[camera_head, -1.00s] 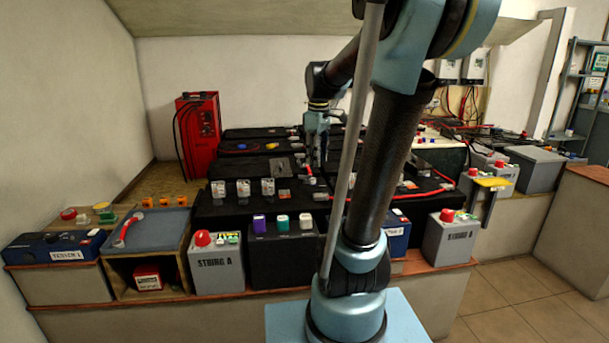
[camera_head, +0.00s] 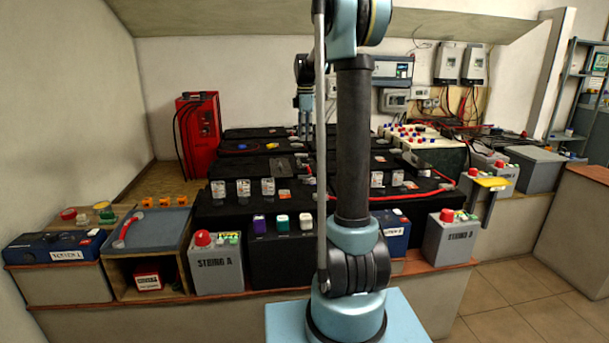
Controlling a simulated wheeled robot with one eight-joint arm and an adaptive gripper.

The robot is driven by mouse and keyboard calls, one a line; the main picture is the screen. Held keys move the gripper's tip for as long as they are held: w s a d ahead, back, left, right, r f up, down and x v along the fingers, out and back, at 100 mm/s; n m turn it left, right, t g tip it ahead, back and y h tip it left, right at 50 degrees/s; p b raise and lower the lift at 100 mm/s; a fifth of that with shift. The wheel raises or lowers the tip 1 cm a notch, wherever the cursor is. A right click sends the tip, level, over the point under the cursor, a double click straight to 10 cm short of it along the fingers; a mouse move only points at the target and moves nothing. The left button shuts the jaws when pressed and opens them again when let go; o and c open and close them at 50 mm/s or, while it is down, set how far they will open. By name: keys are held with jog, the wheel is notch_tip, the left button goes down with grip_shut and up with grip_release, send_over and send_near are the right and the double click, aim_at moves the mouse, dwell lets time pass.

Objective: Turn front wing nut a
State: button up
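My gripper (camera_head: 304,132) hangs pointing down over the rows of black batteries, left of my upright arm. Its fingers are too small to tell whether they are open or shut. The front black battery row (camera_head: 225,204) and the rows behind it carry small fittings on top. A small red and grey fitting (camera_head: 307,170) lies below my gripper in the picture, with a gap between them. I cannot pick out which small part is front wing nut a. My arm hides part of the battery tops.
A red charger (camera_head: 198,133) stands at back left. A grey box marked String A (camera_head: 217,264) with a red knob and a blue tray (camera_head: 152,229) stand in front. Another grey box (camera_head: 449,241) is at right.

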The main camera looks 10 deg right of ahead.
aim_at(307, 179)
notch_tip(307, 179, down, 17)
jog(key=shift+f, duration=0.1)
dwell(0.6)
grip_shut()
